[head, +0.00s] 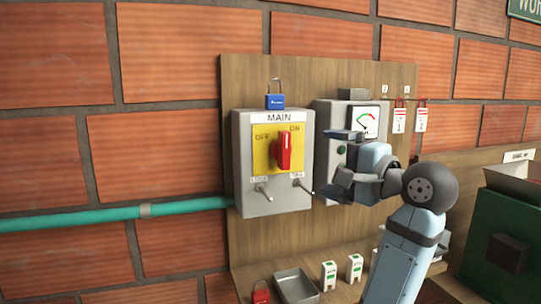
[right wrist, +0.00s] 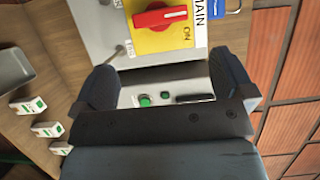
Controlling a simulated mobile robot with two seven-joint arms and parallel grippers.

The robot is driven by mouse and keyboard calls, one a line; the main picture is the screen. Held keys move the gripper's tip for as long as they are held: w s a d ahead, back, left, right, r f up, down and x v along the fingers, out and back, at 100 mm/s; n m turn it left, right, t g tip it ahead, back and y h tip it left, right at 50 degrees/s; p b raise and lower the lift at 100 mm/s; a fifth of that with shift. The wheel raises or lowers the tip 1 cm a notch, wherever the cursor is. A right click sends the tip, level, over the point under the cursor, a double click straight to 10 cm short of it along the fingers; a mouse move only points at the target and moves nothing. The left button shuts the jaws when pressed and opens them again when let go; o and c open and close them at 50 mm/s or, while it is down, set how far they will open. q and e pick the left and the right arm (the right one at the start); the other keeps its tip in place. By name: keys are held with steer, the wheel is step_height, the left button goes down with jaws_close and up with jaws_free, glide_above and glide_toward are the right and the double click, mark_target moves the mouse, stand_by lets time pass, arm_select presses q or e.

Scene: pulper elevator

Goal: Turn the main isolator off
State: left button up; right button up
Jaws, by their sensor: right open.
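The main isolator (head: 240,160) is a grey box on a wooden board, marked MAIN. Its red handle (head: 284,151) sits on a yellow plate (head: 262,148) and stands about upright, with the ON label at its upper right. The handle also shows at the top of the right wrist view (right wrist: 160,17), clear of the fingers. My right gripper (head: 338,165) is open and empty, just right of the isolator and in front of the neighbouring gauge box. It does not touch the handle. My left gripper is not in view.
A blue padlock (head: 275,101) is on top of the isolator, and two metal pegs stick out low on its front. The gauge box (head: 325,112) is partly hidden by my gripper. Below are a grey tray (head: 296,287), a red padlock (head: 261,293) and small white blocks (head: 328,275).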

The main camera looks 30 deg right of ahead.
mark_target(288, 151)
steer(key=w, duration=0.4)
steer(key=w+a, duration=0.1)
steer(key=w, duration=0.3)
steer(key=w+a, duration=0.1)
steer(key=w, duration=0.3)
steer(key=shift+w, duration=0.35)
steer(key=c, duration=0.6)
